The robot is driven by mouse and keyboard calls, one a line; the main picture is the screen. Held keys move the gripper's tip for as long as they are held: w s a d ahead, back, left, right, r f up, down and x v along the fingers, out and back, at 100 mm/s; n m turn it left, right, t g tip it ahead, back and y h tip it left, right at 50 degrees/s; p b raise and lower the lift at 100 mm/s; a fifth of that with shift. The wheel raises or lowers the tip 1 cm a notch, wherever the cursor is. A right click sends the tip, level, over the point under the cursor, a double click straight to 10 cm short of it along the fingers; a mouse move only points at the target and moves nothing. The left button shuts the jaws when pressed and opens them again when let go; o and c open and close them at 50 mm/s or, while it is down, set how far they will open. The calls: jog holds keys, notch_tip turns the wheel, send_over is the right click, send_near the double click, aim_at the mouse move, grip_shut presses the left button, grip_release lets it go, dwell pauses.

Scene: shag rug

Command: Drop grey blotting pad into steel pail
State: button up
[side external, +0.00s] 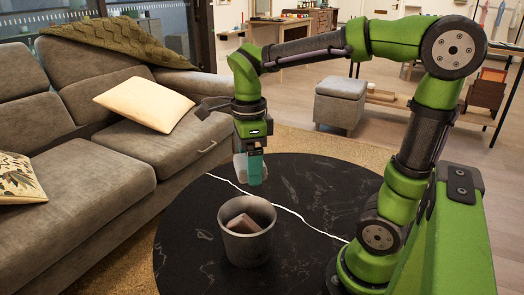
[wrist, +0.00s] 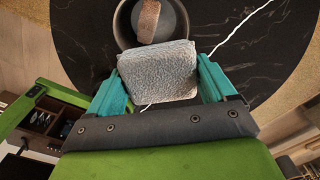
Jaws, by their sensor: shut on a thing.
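The grey blotting pad (wrist: 158,72) is a rough, light grey block between the two teal fingers of my gripper (wrist: 160,82) in the wrist view. In the side view, my gripper (side external: 252,170) points down above the black table and is shut on the pad (side external: 239,166), which is partly hidden by a finger. The steel pail (side external: 247,248) stands upright on the table, lower and nearer the camera than my gripper. In the wrist view the pail (wrist: 122,22) is just beyond the pad, which overlaps its near rim in the picture. A brownish block (side external: 243,224) lies inside the pail.
The round black table (side external: 190,240) with white veins is otherwise clear around the pail. A grey sofa (side external: 90,185) with cushions stands along the left. A grey ottoman (side external: 340,102) stands behind on the floor.

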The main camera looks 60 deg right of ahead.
jog(key=shift+f, duration=2.85)
jog(key=o, duration=0.8)
notch_tip(320, 180, up, 17)
jog(key=shift+f, duration=0.1)
